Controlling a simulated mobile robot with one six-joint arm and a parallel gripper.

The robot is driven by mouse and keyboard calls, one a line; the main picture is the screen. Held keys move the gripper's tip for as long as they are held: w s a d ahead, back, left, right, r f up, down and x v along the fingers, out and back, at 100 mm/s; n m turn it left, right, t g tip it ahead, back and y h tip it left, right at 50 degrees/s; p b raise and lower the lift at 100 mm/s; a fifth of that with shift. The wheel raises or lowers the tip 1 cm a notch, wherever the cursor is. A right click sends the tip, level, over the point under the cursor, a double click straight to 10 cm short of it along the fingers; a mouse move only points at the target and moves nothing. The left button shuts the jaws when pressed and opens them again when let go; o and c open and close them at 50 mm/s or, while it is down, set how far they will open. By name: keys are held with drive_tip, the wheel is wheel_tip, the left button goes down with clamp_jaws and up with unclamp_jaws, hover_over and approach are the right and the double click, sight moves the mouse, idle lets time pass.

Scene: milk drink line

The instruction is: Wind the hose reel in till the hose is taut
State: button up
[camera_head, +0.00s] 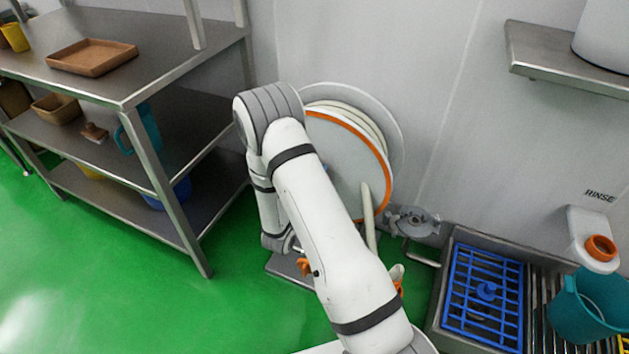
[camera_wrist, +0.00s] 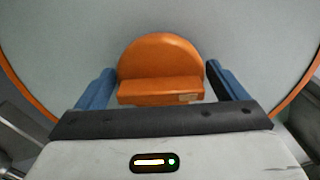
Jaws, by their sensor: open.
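The hose reel (camera_head: 345,150) stands against the grey wall, with a pale disc face, an orange rim and whitish hose wound behind it. A length of hose (camera_head: 368,218) hangs from its lower right; I cannot tell whether it is taut. My arm hides the reel's left part and my gripper in the head view. In the wrist view my gripper (camera_wrist: 162,76) is open, its blue fingers on either side of an orange knob (camera_wrist: 160,62) in front of the grey reel face. Gaps seem to show between knob and fingers; contact is unclear.
A steel shelf rack (camera_head: 150,85) with a brown tray (camera_head: 92,57) stands left. A sink with a blue grate (camera_head: 484,295), a teal bucket (camera_head: 590,308) and a wall shelf (camera_head: 560,68) are at right. Green floor (camera_head: 110,290) is clear at lower left.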

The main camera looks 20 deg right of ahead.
drive_tip(key=p+v, duration=0.1)
drive_tip(key=v, duration=0.6)
idle(0.5)
